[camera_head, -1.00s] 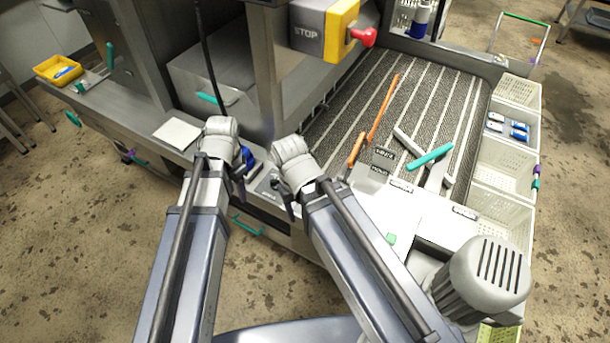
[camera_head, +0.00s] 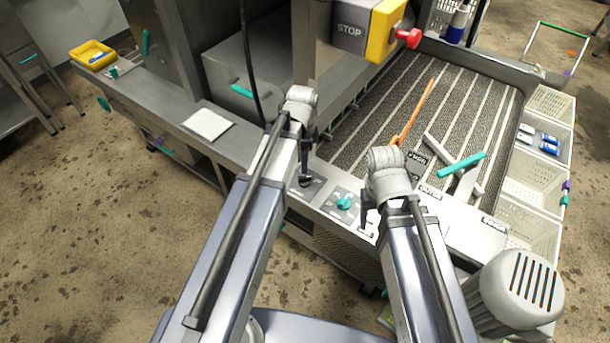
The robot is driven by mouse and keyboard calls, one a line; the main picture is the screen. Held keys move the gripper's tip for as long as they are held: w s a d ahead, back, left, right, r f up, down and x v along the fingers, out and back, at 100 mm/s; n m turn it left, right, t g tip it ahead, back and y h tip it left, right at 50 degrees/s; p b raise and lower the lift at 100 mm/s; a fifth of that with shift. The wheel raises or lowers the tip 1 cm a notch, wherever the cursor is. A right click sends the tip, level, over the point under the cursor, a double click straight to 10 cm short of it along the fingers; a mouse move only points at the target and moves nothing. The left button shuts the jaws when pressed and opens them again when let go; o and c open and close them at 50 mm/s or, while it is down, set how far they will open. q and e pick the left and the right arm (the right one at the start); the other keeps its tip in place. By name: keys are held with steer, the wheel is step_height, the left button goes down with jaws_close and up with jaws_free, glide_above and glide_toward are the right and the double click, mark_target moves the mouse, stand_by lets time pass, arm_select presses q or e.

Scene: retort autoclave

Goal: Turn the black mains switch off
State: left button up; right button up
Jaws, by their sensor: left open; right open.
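The black mains switch appears to be the small black knob (camera_head: 306,182) on a grey plate on the machine's front ledge; its setting is too small to read. My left gripper (camera_head: 305,160) points down just behind and above this knob; it is open and looks empty. I cannot tell whether a finger touches the knob. My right gripper (camera_head: 376,216) is open and empty, to the right of the knob, past a teal knob. The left wrist and forearm hide part of the ledge.
The teal knob (camera_head: 344,203) sits on its own plate between the grippers. A red stop button (camera_head: 408,38) on a yellow box overhangs behind. A white sheet (camera_head: 208,124) lies left.

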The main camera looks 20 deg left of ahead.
mark_target(303, 177)
arm_select(q)
step_height(303, 177, down, 7)
steer(key=b, duration=0.7)
steer(key=shift+f, duration=0.2)
arm_select(e)
step_height(303, 177, down, 7)
steer(key=shift+f, duration=0.2)
steer(key=shift+r, duration=0.1)
arm_select(q)
jaws_close()
